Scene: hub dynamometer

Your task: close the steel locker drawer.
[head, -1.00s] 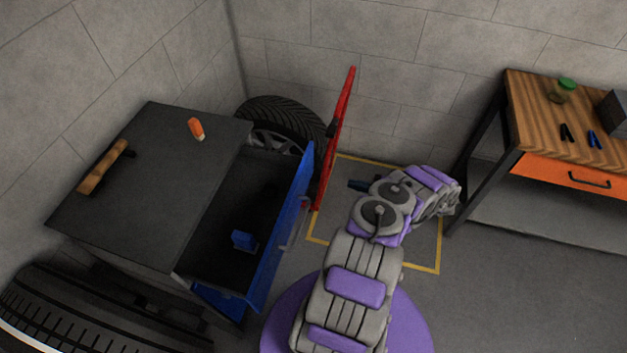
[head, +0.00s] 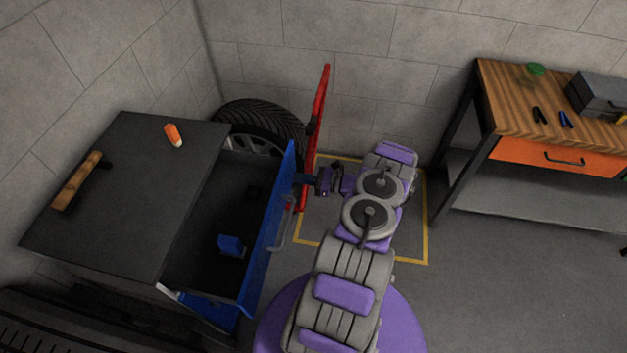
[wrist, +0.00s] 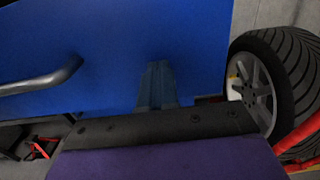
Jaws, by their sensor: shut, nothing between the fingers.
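The steel locker (head: 130,200) is a dark cabinet at the left in the head view. Its drawer, with a blue front (head: 267,232), is pulled well out, and a small blue object (head: 230,245) lies inside. A bar handle (head: 281,234) is on the front; it also shows at the left in the wrist view (wrist: 45,82). My gripper (head: 304,179) is at the outer side of the drawer front, near its far end, away from the handle. In the wrist view its shut, empty fingers (wrist: 157,85) point at the blue face. I cannot tell whether they touch it.
A tyre (head: 260,128) leans behind the locker. A wooden-topped workbench (head: 510,95) with an orange drawer stands at the right. An orange-and-white object (head: 173,134) and a wooden-handled brush (head: 77,182) lie on the locker.

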